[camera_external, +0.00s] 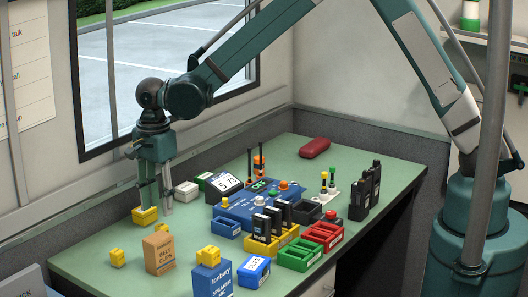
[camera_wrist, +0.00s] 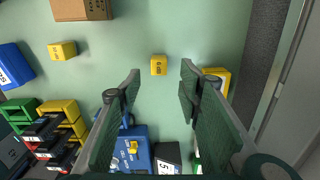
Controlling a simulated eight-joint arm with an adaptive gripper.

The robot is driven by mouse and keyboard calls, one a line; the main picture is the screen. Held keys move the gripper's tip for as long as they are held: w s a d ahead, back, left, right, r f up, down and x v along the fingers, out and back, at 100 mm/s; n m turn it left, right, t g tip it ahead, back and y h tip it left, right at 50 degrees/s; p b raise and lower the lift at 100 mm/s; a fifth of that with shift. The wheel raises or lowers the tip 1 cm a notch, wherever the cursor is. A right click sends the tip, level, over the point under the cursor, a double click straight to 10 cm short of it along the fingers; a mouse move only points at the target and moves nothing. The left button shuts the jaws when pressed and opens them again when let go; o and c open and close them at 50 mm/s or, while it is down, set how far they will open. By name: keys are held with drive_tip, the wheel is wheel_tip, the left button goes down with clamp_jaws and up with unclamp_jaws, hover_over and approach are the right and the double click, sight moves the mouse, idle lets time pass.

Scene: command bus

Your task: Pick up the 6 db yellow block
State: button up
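My gripper (camera_external: 157,206) points down, open and empty, low above the table at its window side. In the wrist view my gripper (camera_wrist: 161,73) has its fingers well apart. A small yellow block (camera_wrist: 158,65) with a label that seems to read 6 dB shows between the fingertips, on the table just beyond them. It also shows in the external view (camera_external: 161,230), in front of the gripper. A larger yellow block (camera_external: 145,215) stands beside the fingers; in the wrist view it (camera_wrist: 217,78) is partly hidden by the right finger. Another small yellow block (camera_wrist: 62,50) lies farther left, its label unclear.
A brown belt clips box (camera_external: 159,254) and a blue box (camera_external: 212,280) stand at the front. Another yellow block (camera_external: 117,257) lies left of the brown box. Blue, yellow, green and red trays with radios fill the middle. The window wall (camera_wrist: 272,75) is close.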

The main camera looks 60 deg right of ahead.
sight(161, 225)
drive_tip(key=shift+f, duration=1.3)
drive_tip(key=shift+s+f+b, duration=0.1)
drive_tip(key=shift+f+b, duration=0.4)
drive_tip(key=shift+f, duration=2.1)
drive_tip(key=c, duration=0.9)
